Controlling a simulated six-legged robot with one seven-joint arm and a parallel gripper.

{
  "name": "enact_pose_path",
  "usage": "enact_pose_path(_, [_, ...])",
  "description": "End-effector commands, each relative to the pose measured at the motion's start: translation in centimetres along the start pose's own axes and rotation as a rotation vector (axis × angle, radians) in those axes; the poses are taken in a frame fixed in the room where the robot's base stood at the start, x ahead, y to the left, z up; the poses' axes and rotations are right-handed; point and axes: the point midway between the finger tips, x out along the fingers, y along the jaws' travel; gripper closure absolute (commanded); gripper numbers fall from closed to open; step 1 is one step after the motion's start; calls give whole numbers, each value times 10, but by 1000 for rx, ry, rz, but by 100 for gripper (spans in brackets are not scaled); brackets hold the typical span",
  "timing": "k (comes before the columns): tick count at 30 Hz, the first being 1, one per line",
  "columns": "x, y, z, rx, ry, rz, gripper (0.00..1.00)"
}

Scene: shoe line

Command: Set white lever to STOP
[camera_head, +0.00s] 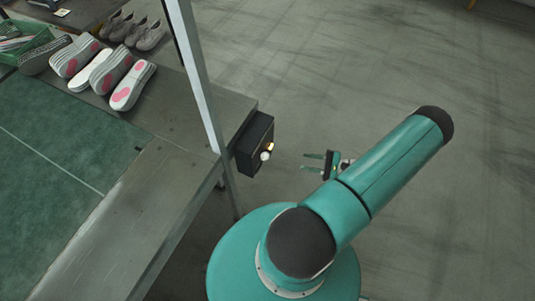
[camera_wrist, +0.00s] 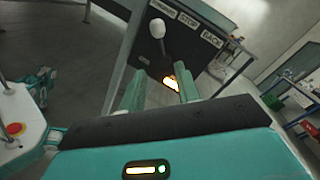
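The black control box (camera_head: 255,145) is fixed at the end of the metal bench in the head view. In the wrist view, the box (camera_wrist: 195,50) carries labels reading FORWARD, STOP and BACK. The white lever knob (camera_head: 265,156) sticks out from its face; in the wrist view the white knob (camera_wrist: 157,28) is nearest the FORWARD label, on a dark stem. My gripper (camera_head: 305,162) is to the right of the box, apart from the lever. Its two green fingers (camera_wrist: 158,88) are spread open and empty, pointing at the box.
A metal post (camera_head: 200,85) rises beside the box. Shoe soles (camera_head: 110,70) and grey shoes (camera_head: 135,30) lie on the bench. The floor (camera_head: 380,70) to the right is clear. A red button (camera_wrist: 15,129) shows at left.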

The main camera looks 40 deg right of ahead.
Motion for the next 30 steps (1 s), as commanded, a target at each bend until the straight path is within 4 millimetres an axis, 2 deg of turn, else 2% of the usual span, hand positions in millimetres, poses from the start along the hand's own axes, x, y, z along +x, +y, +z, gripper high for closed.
enact_pose_path(4, [1,3,-1,3,5,-23,68])
enact_pose_path(8, [15,3,0,3,6,-24,68])
enact_pose_path(21, [101,0,-1,3,5,-21,68])
enact_pose_path(27, [128,-1,-3,3,6,-20,68])
enact_pose_path(30, [134,-1,-3,2,6,-20,68])
